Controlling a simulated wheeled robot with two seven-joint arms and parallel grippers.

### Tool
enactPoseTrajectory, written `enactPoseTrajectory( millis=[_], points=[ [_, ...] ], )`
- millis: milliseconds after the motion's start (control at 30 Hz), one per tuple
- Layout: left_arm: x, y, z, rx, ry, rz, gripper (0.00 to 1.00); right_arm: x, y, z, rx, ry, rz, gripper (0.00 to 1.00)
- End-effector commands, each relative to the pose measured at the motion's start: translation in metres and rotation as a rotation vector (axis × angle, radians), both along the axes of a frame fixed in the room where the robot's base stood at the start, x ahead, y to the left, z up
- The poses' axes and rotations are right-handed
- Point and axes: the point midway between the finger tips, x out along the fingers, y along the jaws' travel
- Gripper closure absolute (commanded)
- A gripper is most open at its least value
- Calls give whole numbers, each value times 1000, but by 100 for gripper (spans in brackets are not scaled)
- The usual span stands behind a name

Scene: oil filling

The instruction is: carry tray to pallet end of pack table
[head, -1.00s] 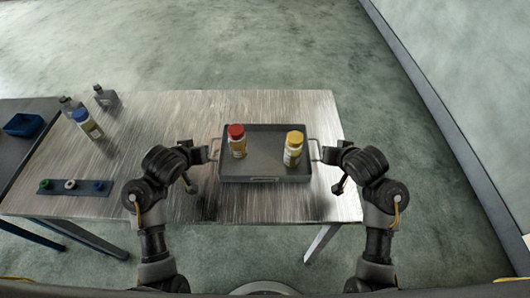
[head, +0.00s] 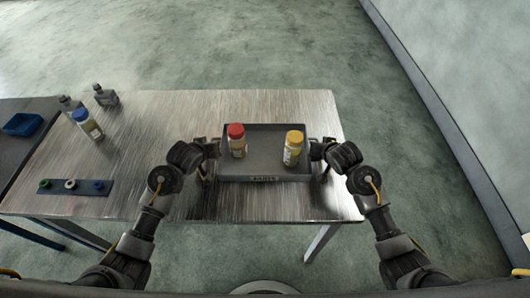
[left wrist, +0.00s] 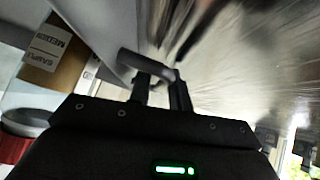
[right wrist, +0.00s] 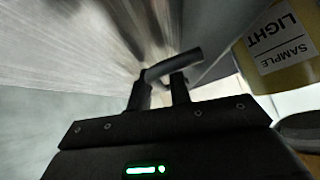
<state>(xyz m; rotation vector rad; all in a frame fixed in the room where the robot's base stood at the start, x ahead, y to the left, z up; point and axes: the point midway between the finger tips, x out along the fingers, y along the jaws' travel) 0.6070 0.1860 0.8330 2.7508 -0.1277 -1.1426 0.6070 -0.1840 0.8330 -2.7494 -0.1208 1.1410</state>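The grey tray (head: 265,171) rests on or just above the right part of the pack table (head: 140,185); I cannot tell which. A red-capped bottle (head: 236,141) and a yellow-capped bottle (head: 293,148) stand upright in it. My left gripper (head: 210,158) is at the tray's left handle, and my right gripper (head: 321,156) is at its right handle. In the left wrist view, the fingers (left wrist: 160,88) are close together at the handle bar (left wrist: 142,64). In the right wrist view, the fingers (right wrist: 160,88) are likewise close together at the handle bar (right wrist: 178,64).
On the table's left stand a blue-capped bottle (head: 87,124) and grey bottles (head: 105,97). A dark strip with round caps (head: 70,187) lies at the front left. A darker table with a blue bin (head: 22,124) adjoins at left. The table middle is clear.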

Motion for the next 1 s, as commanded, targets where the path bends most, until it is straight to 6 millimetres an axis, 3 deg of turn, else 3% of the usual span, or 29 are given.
enactPoseTrajectory(
  millis=[167,333,1000],
  points=[
    [0,0,0,0,0,0,80,0,0,0,0,0,0,80],
    [0,0,0,0,0,0,100,0,0,0,0,0,0,100],
    [1,0,11,-1,-2,0,100,0,0,11,1,-2,0,100]
  ],
)
